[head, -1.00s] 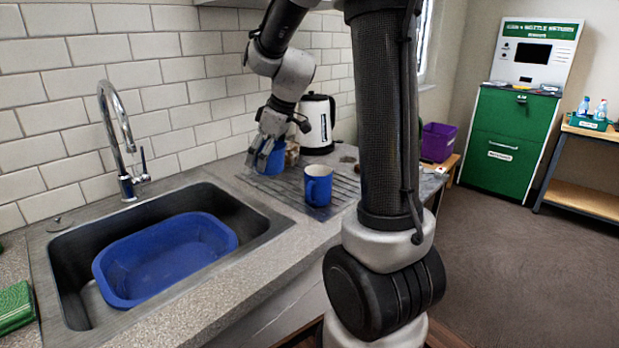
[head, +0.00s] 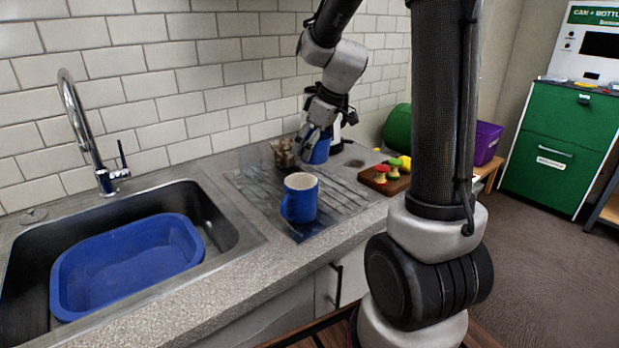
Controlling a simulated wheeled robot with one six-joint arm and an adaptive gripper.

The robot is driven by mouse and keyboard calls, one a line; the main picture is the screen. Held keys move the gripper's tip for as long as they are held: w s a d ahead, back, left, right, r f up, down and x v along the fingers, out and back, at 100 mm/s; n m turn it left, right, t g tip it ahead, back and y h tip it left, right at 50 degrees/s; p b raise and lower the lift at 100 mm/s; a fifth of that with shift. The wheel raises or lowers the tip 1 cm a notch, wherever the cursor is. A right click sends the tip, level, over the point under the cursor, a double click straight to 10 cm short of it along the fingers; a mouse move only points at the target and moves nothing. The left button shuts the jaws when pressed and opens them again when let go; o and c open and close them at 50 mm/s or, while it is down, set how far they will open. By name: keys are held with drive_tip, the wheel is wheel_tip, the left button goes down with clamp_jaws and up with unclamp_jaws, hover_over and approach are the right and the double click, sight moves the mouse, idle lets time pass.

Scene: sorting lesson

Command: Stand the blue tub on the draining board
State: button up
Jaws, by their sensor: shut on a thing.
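My gripper (head: 318,130) is shut on a small blue tub (head: 317,150) at the back right of the draining board (head: 258,190). The gripper covers the tub's upper part. I cannot tell whether its base touches the surface or hangs just above it. The grooved grey draining board lies right of the sink. A blue mug (head: 300,199) with a pale inside stands upright on the board's front part, apart from and in front of the tub.
A clear container of brown bits (head: 284,152) stands just left of the tub. The kettle (head: 337,130) is mostly hidden behind my gripper. A wooden board (head: 384,182) with food scraps lies to the right. A blue basin (head: 130,262) sits in the sink (head: 222,236).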

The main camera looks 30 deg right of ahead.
wheel_tip(320, 180, down, 8)
drive_tip(key=shift+f, duration=0.15)
drive_tip(key=shift+f, duration=0.15)
drive_tip(key=o, duration=0.8)
drive_tip(key=shift+o, duration=0.2)
drive_tip(key=v, duration=1.2)
drive_tip(key=shift+a, duration=0.1)
drive_tip(key=s+a+r+m+h, duration=0.1)
drive_tip(key=s+r+m, duration=0.1)
drive_tip(key=s, duration=0.9)
drive_tip(key=s+a+r+m+h, duration=0.1)
drive_tip(key=s+r+m, duration=0.2)
drive_tip(key=s, duration=0.8)
drive_tip(key=shift+m+t+h, duration=0.3)
drive_tip(key=shift+m, duration=0.7)
